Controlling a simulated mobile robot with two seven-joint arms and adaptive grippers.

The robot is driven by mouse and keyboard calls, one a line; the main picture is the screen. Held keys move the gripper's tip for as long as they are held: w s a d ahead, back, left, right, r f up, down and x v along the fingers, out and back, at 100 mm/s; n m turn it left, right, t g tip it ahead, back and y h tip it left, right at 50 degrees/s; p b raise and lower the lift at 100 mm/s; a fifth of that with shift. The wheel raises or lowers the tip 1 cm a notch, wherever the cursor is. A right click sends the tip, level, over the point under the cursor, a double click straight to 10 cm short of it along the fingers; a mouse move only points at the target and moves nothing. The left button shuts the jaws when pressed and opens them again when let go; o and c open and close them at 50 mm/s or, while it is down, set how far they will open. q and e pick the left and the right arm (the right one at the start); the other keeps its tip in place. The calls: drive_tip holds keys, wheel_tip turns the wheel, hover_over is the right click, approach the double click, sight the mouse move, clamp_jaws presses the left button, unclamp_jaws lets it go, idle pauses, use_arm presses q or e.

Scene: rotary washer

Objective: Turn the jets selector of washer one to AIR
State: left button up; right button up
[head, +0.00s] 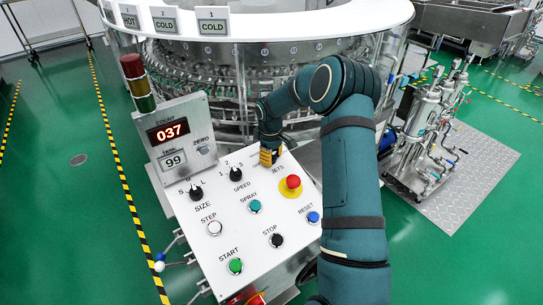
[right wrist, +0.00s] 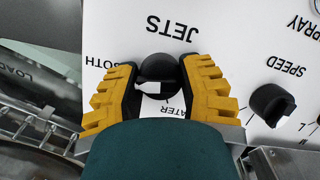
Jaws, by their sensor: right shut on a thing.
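The jets selector (right wrist: 160,66) is a round black knob on the white control panel (head: 188,230), below the upside-down word JETS in the right wrist view. My right gripper (right wrist: 158,84) has its yellow fingers closed on either side of this knob. In the head view my right gripper (head: 268,157) is at the panel's upper right edge and hides the knob. My left gripper is not in view.
The speed knob (head: 236,174) is left of the right gripper, and the red emergency button (head: 293,182) is close on its right. Spray (head: 255,206), reset (head: 313,217) and other buttons lie nearer. A display box (head: 178,138) stands at the panel's left. The washer (head: 205,85) is behind.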

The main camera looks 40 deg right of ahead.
drive_tip(key=n+h+p, duration=0.1)
drive_tip(key=n, duration=0.4)
drive_tip(key=shift+s, duration=0.1)
drive_tip(key=shift+f+n+t+h+p, duration=0.1)
drive_tip(key=shift+n+t+h+p, duration=0.4)
drive_tip(key=shift+n, duration=1.7)
drive_tip(key=o, duration=1.2)
drive_tip(key=shift+d, duration=0.1)
drive_tip(key=v, duration=1.2)
drive_tip(key=shift+a, duration=0.2)
